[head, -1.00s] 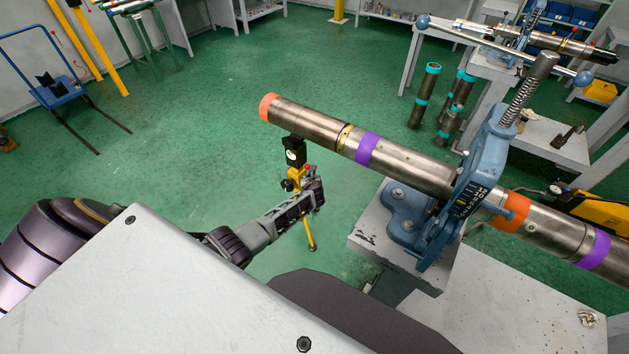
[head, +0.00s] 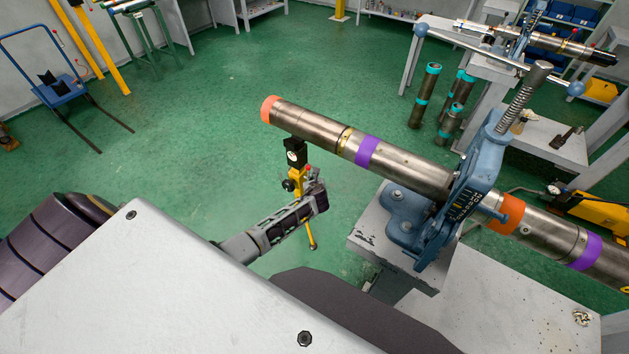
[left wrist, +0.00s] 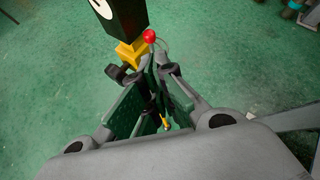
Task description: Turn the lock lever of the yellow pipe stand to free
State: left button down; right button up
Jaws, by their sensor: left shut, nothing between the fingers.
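The yellow pipe stand (head: 297,179) stands on the green floor under the free end of the long steel pipe (head: 315,125). Its black head (head: 296,152) is just below the pipe. The lock lever has a red ball knob (head: 308,168), which also shows in the left wrist view (left wrist: 149,36). My left gripper (head: 321,193) is shut and empty beside the stand, partly hiding it. In the left wrist view my fingertips (left wrist: 157,66) are just below the red knob; I cannot tell whether they touch the lever. A black side knob (left wrist: 115,72) is left of them. My right gripper is out of view.
A blue pipe vise (head: 455,205) on a grey bench (head: 400,235) grips the pipe, right of my left gripper. Dark pipes with teal bands (head: 425,95) stand behind. A blue cart (head: 62,92) is far left. The floor left of the stand is clear.

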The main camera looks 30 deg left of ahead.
pick_arm(q)
jog(key=shift+v, duration=0.95)
jog(key=shift+w+r+n, duration=0.1)
jog(key=shift+n, duration=0.2)
